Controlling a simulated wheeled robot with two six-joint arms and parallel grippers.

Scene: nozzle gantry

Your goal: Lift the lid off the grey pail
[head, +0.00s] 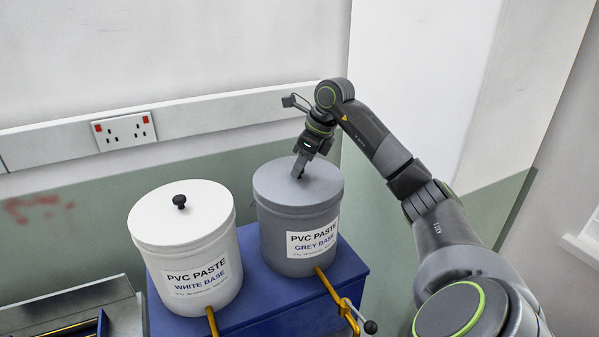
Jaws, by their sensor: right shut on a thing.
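The grey pail (282,243) stands upright on a blue cabinet, with a label reading "PVC PASTE GREY BASE". Its grey lid (320,185) sits on top, and I see no gap at the rim. My right gripper (299,174) points down at the middle of the lid and is shut on the lid's knob, which the fingers hide. My left gripper is not in view.
A white pail (170,272) with a black-knobbed lid stands close on the left. The blue cabinet (350,262) carries both. A brass valve (344,307) sticks out in front. A wall socket (125,131) and trunking are behind.

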